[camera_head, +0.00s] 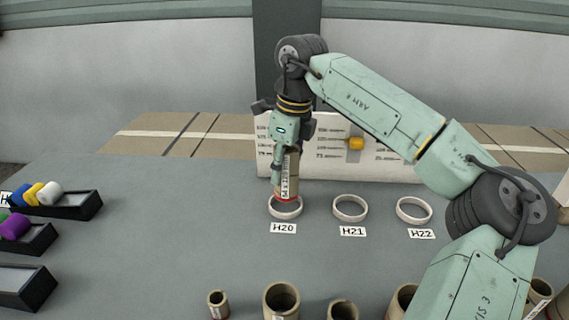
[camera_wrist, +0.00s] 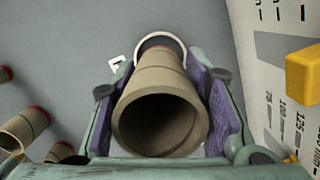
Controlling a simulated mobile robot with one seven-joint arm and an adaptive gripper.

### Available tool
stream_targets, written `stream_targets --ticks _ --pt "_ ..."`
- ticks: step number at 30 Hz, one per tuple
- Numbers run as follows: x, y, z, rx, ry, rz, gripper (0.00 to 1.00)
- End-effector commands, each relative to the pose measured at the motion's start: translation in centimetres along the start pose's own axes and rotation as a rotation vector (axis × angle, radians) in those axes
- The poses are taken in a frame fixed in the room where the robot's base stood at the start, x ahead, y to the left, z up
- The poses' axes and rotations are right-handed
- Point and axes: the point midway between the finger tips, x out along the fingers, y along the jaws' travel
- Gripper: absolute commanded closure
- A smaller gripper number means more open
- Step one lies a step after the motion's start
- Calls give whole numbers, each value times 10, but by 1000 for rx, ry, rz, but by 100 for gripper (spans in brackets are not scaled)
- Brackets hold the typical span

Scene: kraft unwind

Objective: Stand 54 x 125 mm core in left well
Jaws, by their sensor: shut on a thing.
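My gripper (camera_head: 281,176) is shut on a tan cardboard core (camera_head: 291,168) with a white label and a red band near its lower end. The core is upright in the head view, over the left white ring well (camera_head: 285,214) marked H20. Its lower end overlaps the ring's opening; I cannot tell whether it is just above or inside it. In the wrist view the core (camera_wrist: 155,88) sits between the purple finger pads, its open top facing the camera. The ring (camera_wrist: 160,36) shows as an arc past its far end.
Empty rings H21 (camera_head: 350,217) and H22 (camera_head: 414,219) stand to the right. A white gauge board (camera_head: 390,165) with a yellow marker (camera_head: 356,143) is close behind. Several cores, including a wide one (camera_head: 281,302), stand along the front. Black trays (camera_head: 75,211) lie at left.

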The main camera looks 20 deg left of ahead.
Motion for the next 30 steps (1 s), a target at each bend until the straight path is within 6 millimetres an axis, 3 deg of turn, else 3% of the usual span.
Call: stream_targets --ticks 6,20,30 --pt "16 0 -2 0 -1 0 87" --pt "18 0 -2 -1 -1 1 87" --pt "32 0 -4 -11 0 2 87"
